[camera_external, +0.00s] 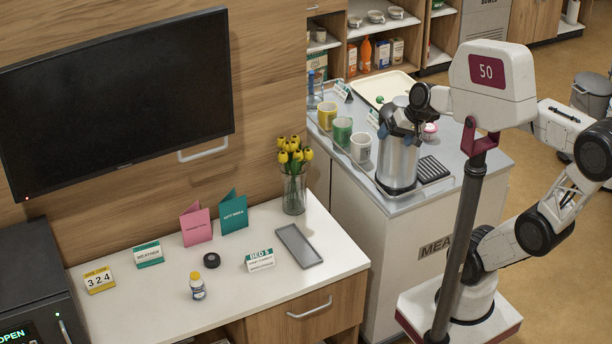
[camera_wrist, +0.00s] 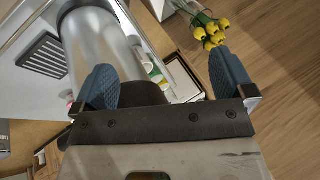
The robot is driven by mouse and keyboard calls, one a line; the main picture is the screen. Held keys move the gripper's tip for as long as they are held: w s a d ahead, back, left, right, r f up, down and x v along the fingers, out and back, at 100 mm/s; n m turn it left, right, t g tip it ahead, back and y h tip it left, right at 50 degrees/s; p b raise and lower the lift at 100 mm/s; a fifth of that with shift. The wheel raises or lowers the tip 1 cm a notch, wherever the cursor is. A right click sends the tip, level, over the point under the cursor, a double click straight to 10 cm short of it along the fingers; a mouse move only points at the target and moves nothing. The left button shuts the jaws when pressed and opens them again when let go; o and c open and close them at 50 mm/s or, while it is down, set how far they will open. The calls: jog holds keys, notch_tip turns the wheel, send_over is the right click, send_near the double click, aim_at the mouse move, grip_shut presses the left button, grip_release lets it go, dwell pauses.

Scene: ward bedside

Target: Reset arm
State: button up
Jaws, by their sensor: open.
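My gripper (camera_external: 400,127) is at the right of the external view, in front of the upper part of a steel urn (camera_external: 397,166) on the meal cart. In the wrist view my gripper (camera_wrist: 166,82) is open, with its two blue ridged fingers wide apart and nothing between them. The steel urn (camera_wrist: 93,42) shows behind the left finger there. I cannot tell whether a finger touches it. My arm hides part of the cart.
The cart (camera_external: 408,204) also carries a yellow mug (camera_external: 326,116), a green mug (camera_external: 342,131), a white mug (camera_external: 360,148) and a cream tray (camera_external: 398,80). A vase of yellow tulips (camera_external: 293,190) stands on the bedside counter (camera_external: 240,290). A grey tray (camera_external: 298,246) lies near it.

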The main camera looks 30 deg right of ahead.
jog(key=s+d+f+n+h, duration=0.1)
jog(key=s+d+f+h, duration=0.1)
jog(key=d, duration=0.3)
jog(key=s+d+f+n+g+h, duration=0.1)
jog(key=s+d+f+h, duration=0.1)
jog(key=d, duration=0.4)
jog(key=shift+s+f+g+h, duration=0.3)
jog(key=shift+s+f, duration=0.4)
jog(key=shift+s, duration=0.1)
